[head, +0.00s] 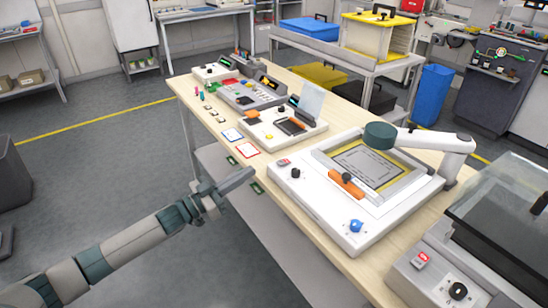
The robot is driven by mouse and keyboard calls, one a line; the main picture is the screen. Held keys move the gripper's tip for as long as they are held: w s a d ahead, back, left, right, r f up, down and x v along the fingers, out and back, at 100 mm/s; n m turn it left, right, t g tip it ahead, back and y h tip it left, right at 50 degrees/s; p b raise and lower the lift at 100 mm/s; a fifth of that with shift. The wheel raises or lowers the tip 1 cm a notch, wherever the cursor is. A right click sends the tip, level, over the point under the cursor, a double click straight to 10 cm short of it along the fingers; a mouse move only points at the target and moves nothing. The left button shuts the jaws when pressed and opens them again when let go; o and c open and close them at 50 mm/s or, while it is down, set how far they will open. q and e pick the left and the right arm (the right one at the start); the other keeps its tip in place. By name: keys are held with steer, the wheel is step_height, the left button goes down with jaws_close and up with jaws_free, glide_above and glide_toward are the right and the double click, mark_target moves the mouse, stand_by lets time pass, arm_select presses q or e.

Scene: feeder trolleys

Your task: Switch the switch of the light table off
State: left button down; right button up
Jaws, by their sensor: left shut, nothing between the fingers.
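A white box-shaped unit (313,202) with a framed, yellow-bordered panel stands on the wooden table; it looks like the light table. A small red-and-white switch (283,162) sits at its left corner; its position is too small to read. A black knob (295,173), an orange-handled bar and a blue knob (355,226) are also on the unit. My left gripper (249,173) is shut and empty, left of the unit near the table's front edge, apart from the switch. My right gripper is not in view.
A lidded unit (400,273) with a red switch (422,259) stands at the lower right. A white arm with a green head (380,136) overhangs the panel. Smaller devices (283,125) and flat cards (247,149) lie farther back. Floor left of the table is clear.

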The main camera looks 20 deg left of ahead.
mark_target(272, 170)
arm_select(q)
steer(key=shift+d+r, duration=0.15)
steer(key=shift+r, duration=0.7)
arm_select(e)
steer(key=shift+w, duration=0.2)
arm_select(q)
steer(key=shift+w, duration=0.2)
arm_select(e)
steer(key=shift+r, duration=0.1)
